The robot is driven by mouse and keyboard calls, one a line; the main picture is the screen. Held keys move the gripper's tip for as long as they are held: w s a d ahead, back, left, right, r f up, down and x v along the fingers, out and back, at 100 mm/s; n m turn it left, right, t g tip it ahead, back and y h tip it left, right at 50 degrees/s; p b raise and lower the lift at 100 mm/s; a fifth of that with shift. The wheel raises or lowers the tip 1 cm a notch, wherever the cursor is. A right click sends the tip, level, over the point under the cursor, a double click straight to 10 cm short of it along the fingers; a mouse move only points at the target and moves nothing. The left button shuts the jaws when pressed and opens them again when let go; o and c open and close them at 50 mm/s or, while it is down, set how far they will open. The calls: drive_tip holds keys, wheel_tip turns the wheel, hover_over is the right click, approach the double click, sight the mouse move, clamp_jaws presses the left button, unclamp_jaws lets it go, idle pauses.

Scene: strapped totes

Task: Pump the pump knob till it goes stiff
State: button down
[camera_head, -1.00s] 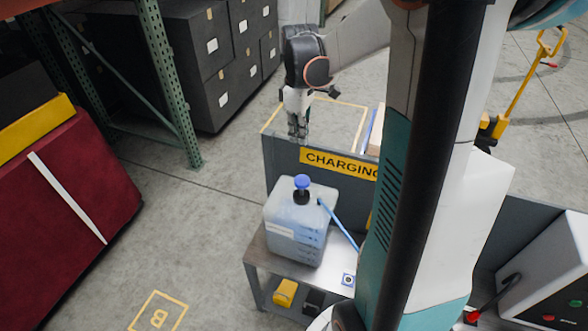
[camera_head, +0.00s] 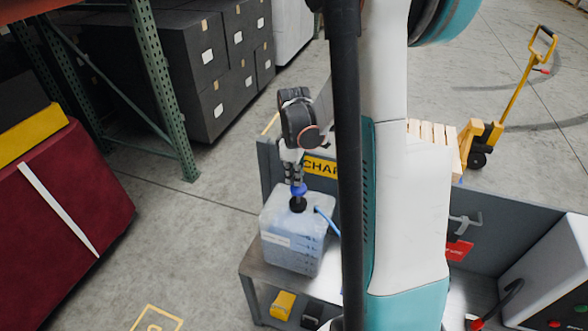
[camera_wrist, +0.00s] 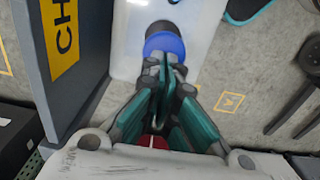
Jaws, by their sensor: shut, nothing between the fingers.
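The blue pump knob (camera_head: 298,190) sits on a black collar on top of a translucent jug (camera_head: 292,243), which stands on a grey metal bench. My gripper (camera_head: 297,182) is directly above the knob, pointing down, with its fingers shut and nothing between them. In the wrist view the shut fingertips (camera_wrist: 163,66) overlap the edge of the blue knob (camera_wrist: 165,45); they look in contact or very close. The white jug top (camera_wrist: 133,45) shows around the knob. A blue hose (camera_head: 327,220) leads from the jug to the right, and its far end is hidden by my arm.
A grey panel with a yellow charging sign (camera_head: 319,167) stands just behind the jug. A yellow item (camera_head: 283,304) sits on the lower shelf. A green rack (camera_head: 158,90) and a maroon strapped load (camera_head: 70,205) are at left. Open floor lies between.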

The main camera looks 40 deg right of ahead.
drive_tip(key=shift+f, duration=0.25)
wheel_tip(320, 180, down, 5)
drive_tip(key=b, duration=0.3)
drive_tip(key=shift+r+b, duration=0.15)
drive_tip(key=shift+b, duration=0.15)
drive_tip(key=shift+s, duration=0.1)
drive_tip(key=shift+r, duration=0.15)
drive_tip(key=shift+r+p, duration=0.3)
drive_tip(key=shift+p, duration=0.05)
wheel_tip(320, 180, up, 13)
drive_tip(key=p, duration=0.4)
drive_tip(key=shift+r, duration=0.2)
wheel_tip(320, 180, up, 5)
drive_tip(key=p, duration=0.5)
hover_over(294, 186)
drive_tip(key=shift+w+d+f, duration=0.15)
drive_tip(key=shift+w+f, duration=0.1)
